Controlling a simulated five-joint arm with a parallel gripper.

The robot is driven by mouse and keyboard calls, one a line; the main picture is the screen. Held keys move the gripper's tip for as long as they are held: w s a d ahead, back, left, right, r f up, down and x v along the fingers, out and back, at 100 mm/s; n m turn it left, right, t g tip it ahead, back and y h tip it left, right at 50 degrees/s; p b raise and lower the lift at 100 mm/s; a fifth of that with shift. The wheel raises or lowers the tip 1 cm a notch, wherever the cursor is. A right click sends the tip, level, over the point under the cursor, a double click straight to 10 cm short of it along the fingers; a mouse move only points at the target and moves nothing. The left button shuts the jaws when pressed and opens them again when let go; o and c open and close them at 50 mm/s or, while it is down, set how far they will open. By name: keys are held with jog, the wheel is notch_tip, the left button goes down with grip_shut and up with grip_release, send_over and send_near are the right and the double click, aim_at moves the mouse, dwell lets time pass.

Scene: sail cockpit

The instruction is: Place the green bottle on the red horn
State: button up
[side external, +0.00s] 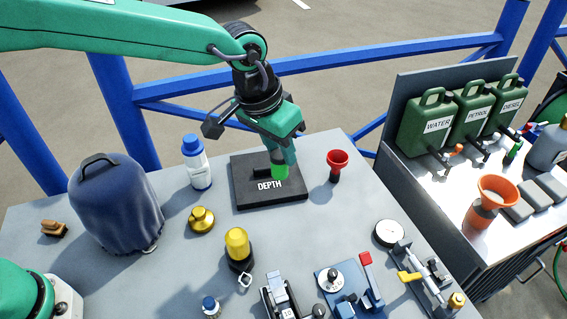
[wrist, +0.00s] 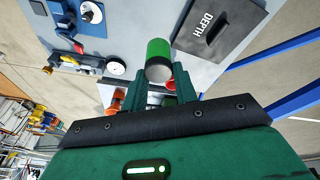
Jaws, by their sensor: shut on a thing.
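The green bottle (side external: 279,172) is in my gripper (side external: 277,158), which is shut on it. In the side view it shows in front of the black DEPTH block; I cannot tell whether it touches the block. The wrist view shows the bottle (wrist: 159,50) with its grey end toward the camera, between the fingers of my gripper (wrist: 150,92). The red horn (side external: 337,159) stands upright on the table to the right of the block, its wide mouth up, apart from the bottle. In the wrist view a bit of red (wrist: 170,84) shows behind the bottle's end.
The black DEPTH block (side external: 245,196) lies on the grey table (side external: 200,245). A white bottle with blue cap (side external: 198,165) stands left of it. A yellow-capped item (side external: 238,246) and a round white gauge (side external: 389,233) stand nearer. A blue railing (side external: 330,60) runs behind.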

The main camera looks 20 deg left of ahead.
jog(key=w+d+r, duration=0.2)
jog(key=w+d, duration=0.6)
jog(key=d, duration=0.3)
jog(key=shift+d+r, duration=0.4)
send_over(338, 156)
notch_tip(338, 156, down, 7)
jog(key=shift+w, duration=0.1)
jog(key=shift+f, duration=0.1)
jog(key=shift+f, duration=1.9)
jog(key=shift+f, duration=0.15)
